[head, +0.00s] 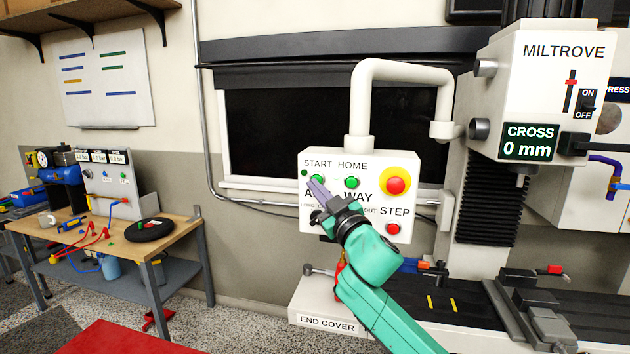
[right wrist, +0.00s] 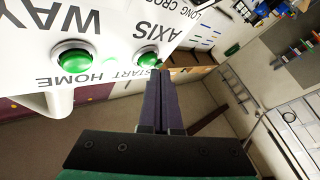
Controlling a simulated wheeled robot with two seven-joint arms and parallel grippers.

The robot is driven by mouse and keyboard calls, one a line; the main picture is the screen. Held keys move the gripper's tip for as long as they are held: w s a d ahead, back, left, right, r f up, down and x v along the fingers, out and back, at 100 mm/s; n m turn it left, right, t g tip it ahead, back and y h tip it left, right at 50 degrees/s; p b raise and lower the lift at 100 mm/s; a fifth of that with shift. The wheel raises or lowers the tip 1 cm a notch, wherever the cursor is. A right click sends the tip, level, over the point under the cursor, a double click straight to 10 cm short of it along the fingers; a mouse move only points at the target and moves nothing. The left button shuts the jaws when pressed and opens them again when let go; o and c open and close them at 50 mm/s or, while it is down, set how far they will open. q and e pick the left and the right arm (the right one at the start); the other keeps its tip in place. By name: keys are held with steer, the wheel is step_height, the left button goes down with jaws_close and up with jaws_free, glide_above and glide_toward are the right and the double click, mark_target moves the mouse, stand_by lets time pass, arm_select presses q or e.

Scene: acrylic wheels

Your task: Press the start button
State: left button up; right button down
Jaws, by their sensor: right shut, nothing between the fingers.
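The white control box (head: 368,170) carries a green START button (head: 318,178) at its upper left, with a green HOME button (head: 352,182) to its right. My right gripper (head: 313,184) is shut and empty, its purple fingers pointing at the START button and partly covering it. In the right wrist view the START button (right wrist: 147,57) shows upside down just beyond the fingertips (right wrist: 159,73), slightly to their left. I cannot tell whether the fingertips touch it. My left gripper is not in view.
A red button on a yellow disc (head: 396,185) and a red STEP button (head: 393,229) sit at the box's right side. A white pipe (head: 362,100) rises from the box. A wooden workbench (head: 180,229) stands at the left.

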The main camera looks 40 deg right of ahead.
steer(key=shift+w+d, duration=0.3)
steer(key=shift+d, duration=0.15)
stand_by(0.6)
steer(key=shift+s+a, duration=0.4)
steer(key=shift+a, duration=0.25)
steer(key=s+a, duration=0.3)
steer(key=a, duration=0.2)
steer(key=shift+s, duration=0.2)
stand_by(0.6)
